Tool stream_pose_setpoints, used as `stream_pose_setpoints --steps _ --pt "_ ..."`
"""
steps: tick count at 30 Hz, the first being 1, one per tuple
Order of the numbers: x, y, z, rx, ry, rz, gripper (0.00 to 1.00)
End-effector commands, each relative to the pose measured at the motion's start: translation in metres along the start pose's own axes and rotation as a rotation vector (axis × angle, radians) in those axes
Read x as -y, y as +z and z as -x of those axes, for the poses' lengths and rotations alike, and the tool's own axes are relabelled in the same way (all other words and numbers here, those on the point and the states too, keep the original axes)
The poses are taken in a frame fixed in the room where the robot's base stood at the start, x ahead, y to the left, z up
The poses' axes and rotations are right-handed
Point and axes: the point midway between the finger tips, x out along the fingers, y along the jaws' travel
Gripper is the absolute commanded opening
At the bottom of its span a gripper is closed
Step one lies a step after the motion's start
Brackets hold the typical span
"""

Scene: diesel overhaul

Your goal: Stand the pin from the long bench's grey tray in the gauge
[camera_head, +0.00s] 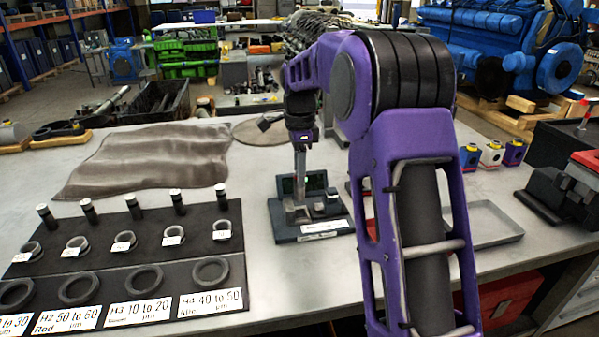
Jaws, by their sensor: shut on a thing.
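My gripper (300,180) points straight down over the gauge and is shut on the pin, which is too small and too covered to make out clearly. The gauge (285,236) is a dark base with a pale block, a small dark display behind and a white label in front. The gripper's lower end is at the pale block; I cannot tell whether the pin touches it. The grey tray (507,240) lies to the right, partly hidden behind my arm, and its visible floor is bare.
At the left, a black mat (150,262) carries several labelled rings and short upright dark cylinders (134,207). A brown cloth (150,158) lies behind it. Small coloured blocks (491,154) and a dark fixture (560,190) stand at the right. Bare bench shows between mat and gauge.

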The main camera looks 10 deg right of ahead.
Motion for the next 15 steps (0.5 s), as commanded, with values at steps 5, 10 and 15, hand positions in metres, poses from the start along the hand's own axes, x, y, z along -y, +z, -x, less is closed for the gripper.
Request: stream_pose_setpoints --steps 5,10,15 --pt "0.000 0.000 -0.002 0.000 0.000 0.000 0.00" --pt "0.000 0.000 -0.008 0.000 0.000 0.000 0.00" --pt "0.000 0.000 -0.011 -0.001 -0.001 0.000 0.00"
